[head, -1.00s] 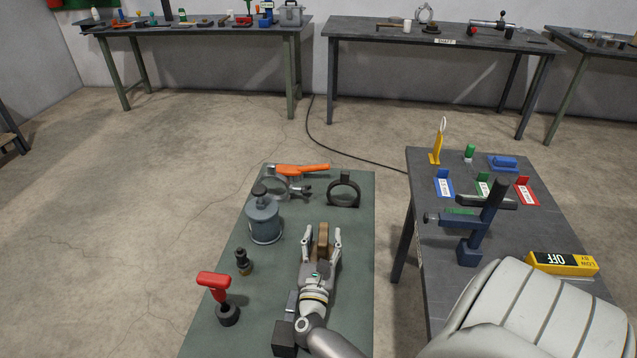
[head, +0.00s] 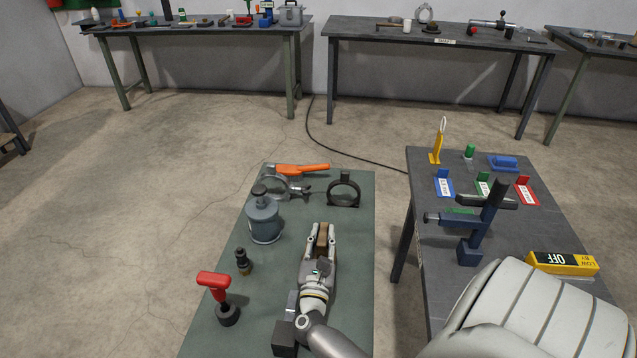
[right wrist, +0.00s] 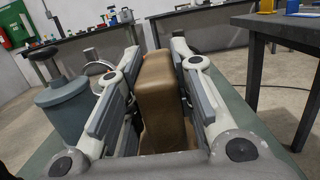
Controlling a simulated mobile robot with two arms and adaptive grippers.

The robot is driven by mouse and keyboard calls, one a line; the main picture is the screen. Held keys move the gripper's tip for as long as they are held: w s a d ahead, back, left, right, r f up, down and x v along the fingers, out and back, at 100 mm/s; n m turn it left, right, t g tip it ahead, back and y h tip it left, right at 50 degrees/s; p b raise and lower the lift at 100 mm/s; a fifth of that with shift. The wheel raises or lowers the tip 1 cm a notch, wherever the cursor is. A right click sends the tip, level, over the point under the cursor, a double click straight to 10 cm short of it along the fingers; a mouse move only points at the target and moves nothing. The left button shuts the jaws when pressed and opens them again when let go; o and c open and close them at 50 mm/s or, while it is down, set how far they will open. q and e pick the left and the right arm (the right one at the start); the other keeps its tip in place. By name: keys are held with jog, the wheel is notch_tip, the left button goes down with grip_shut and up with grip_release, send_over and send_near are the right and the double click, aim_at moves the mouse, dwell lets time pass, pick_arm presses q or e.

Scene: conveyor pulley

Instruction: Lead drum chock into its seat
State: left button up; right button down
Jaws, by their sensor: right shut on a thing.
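A brown wooden block (head: 322,238), which looks like the chock, stands at the green mat's right half. My right gripper (head: 320,232) has its fingers on both sides of it and is shut on it. In the right wrist view the brown block (right wrist: 163,92) stands upright between the two finger pads, its lower end hidden by the gripper. A large pale ribbed rounded body (head: 540,315), perhaps the drum, fills the lower right of the head view. I cannot make out the chock's seat. My left gripper is not in view.
The dark table (head: 430,190) at right holds a blue clamp stand (head: 480,225) and coloured brackets.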

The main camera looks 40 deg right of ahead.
jog(key=shift+r+p, duration=0.3)
jog(key=shift+r, duration=0.35)
jog(key=shift+r, duration=0.1)
jog(key=shift+r+p, duration=3.4)
jog(key=shift+r, duration=1)
